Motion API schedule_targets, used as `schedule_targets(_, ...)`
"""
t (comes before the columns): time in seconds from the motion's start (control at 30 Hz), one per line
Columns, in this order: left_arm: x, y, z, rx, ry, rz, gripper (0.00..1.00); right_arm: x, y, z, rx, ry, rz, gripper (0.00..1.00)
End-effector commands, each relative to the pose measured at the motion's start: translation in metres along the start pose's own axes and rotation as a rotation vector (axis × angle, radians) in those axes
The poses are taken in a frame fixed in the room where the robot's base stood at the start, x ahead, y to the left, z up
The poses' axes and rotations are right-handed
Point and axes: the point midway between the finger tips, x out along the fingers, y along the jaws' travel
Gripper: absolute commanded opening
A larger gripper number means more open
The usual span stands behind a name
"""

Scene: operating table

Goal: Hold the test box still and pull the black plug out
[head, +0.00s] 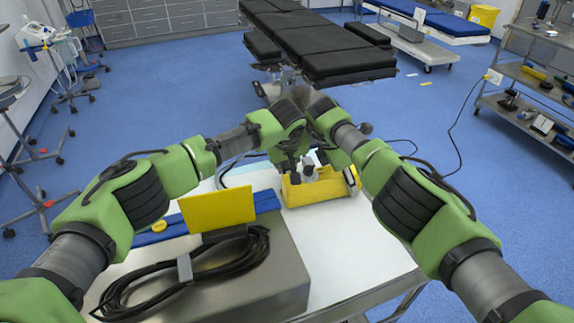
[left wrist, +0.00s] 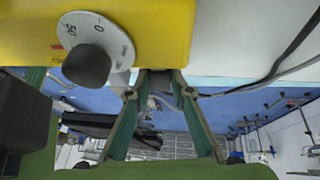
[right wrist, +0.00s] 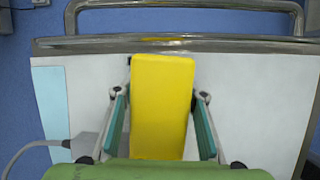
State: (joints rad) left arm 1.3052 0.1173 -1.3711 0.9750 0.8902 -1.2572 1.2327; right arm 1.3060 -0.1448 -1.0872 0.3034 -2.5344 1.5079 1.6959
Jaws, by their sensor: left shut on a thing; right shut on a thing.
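The yellow test box (head: 312,191) stands on the white table top in front of both arms. In the left wrist view its yellow face (left wrist: 165,30) carries a white dial with a dark knob (left wrist: 86,65). My left gripper (left wrist: 161,82) is shut at the edge of the box on a small thing, apparently the black plug, which the fingertips mostly hide. My right gripper is shut on the box; in the right wrist view the box (right wrist: 162,105) lies between its two fingers (right wrist: 161,110).
A metal case (head: 265,285) with a coiled black cable (head: 235,262) and a yellow panel (head: 217,209) stands at the front left. Grey leads (left wrist: 275,68) run beside the box. White table top (head: 345,250) is bare at front right. A black operating table (head: 320,45) stands beyond.

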Motion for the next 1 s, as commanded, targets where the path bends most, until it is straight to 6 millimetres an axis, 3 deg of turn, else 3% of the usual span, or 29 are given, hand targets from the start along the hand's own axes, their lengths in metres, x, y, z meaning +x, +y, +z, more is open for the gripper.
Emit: schedule_targets(1.0, 0.0024, -0.0022, -0.0118, -0.002, 0.008, -0.001, 0.0, 0.0007, -0.0016, -0.0002, -0.005, 0.0, -0.006, 0.07)
